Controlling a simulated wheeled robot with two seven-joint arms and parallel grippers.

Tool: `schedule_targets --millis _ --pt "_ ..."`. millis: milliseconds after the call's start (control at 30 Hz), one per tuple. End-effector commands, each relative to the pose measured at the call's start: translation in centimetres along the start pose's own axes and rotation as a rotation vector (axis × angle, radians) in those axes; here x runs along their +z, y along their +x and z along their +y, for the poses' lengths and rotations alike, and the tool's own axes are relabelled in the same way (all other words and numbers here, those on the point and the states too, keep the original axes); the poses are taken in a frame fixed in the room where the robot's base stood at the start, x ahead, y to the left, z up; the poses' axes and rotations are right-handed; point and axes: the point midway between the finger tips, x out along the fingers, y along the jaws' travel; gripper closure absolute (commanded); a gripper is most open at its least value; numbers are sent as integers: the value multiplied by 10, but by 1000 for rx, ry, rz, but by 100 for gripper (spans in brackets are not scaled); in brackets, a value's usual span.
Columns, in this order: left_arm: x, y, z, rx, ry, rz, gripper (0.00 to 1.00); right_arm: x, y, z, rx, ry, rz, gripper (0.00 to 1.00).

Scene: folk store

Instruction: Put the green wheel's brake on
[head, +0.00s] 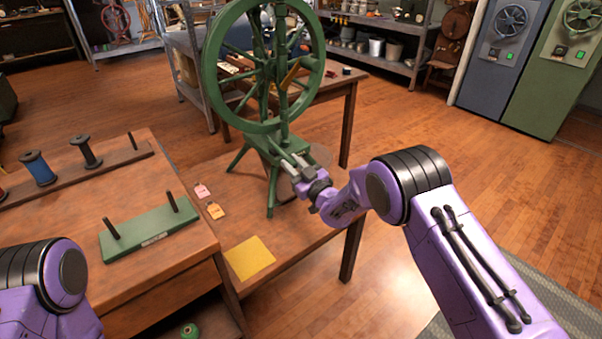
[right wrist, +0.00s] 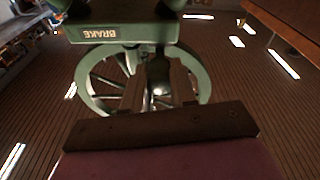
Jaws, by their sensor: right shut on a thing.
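The green spinning wheel (head: 211,75) stands upright on splayed legs on the wooden table. Its green base (head: 280,143) faces my right gripper (head: 291,164), which reaches in from the right. In the right wrist view, a plate with the upside-down word BRAKE (right wrist: 100,32) is on the base's edge, with the wheel's rim (right wrist: 88,78) below it. My right gripper (right wrist: 160,68) is shut on a small dark part beside that plate, which looks like the brake lever. The fingers hide most of it. My left arm shows at the lower left, but its gripper is out of view.
A green peg stand (head: 150,233), a blue spool (head: 38,168) and a dark spool (head: 86,151) are on the left bench. A yellow cloth (head: 250,257) and small tags (head: 215,210) lie near the wheel. Open floor lies to the right.

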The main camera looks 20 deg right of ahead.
Motion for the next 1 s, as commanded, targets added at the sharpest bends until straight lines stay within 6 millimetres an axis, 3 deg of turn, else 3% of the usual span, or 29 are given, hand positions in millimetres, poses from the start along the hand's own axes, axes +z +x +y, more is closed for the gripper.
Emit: schedule_targets --millis 467,500,567,867,1000 --pt "2 4 0 0 0 0 38 3 0 -3 -1 2 10 100" --pt "2 4 0 0 0 0 38 3 0 -3 -1 2 10 64" --pt "2 4 0 0 0 0 38 3 0 -3 -1 2 11 48" --pt "2 4 0 0 0 0 38 2 -1 -2 0 1 12 48" --pt "2 5 0 0 0 0 38 2 -22 -2 0 1 9 48"
